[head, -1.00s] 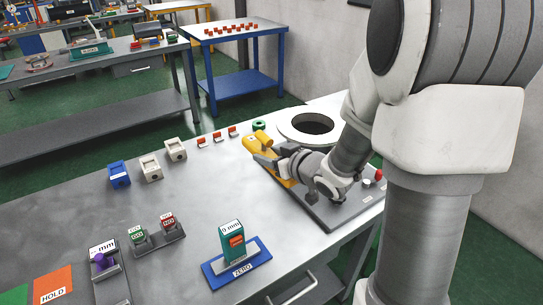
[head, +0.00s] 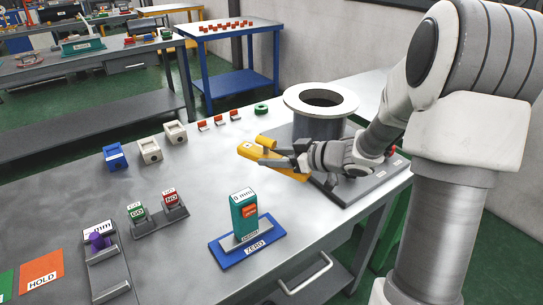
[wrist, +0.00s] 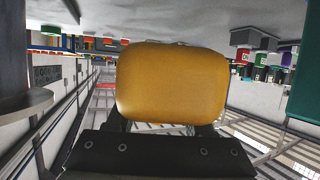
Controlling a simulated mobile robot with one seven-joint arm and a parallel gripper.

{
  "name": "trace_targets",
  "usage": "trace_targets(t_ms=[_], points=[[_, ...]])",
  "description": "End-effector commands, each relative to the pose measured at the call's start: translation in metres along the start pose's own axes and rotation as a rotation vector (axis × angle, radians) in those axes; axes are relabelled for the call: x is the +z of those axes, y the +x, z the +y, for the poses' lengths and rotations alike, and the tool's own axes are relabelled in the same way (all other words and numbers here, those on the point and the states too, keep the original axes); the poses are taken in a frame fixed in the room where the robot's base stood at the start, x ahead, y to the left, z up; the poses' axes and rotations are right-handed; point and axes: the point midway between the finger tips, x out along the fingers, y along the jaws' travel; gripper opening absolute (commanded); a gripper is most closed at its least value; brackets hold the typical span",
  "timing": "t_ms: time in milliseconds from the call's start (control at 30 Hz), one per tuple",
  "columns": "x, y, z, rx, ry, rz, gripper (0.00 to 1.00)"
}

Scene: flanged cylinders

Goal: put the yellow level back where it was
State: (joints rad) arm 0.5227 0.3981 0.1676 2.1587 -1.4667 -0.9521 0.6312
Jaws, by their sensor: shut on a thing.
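The yellow level (head: 250,152) is held in my gripper (head: 284,158), which is shut on it, in front and to the left of the flanged cylinder (head: 297,104). The level slants down to the right in the head view, and my fingers hide part of it. In the wrist view the level (wrist: 172,85) fills the middle as a rounded yellow block above the dark gripper body (wrist: 160,155). It seems to be held above the bench, but I cannot tell how high.
A teal gauge block on a blue ZERO base (head: 236,258) is nearer me. Beige blocks (head: 150,151), a blue block (head: 115,157) and a green ring (head: 261,108) lie left and behind.

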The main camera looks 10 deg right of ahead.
Motion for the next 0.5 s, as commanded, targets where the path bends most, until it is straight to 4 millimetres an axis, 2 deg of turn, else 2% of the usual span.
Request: trace_targets(t_ms=[33,133,500], points=[[0.012,0.005,0.001,-0.007,-0.003,0.001,0.00],[0.021,0.007,0.002,-0.016,-0.007,0.001,0.00],[0.026,0.009,0.002,-0.027,-0.013,0.000,0.00]])
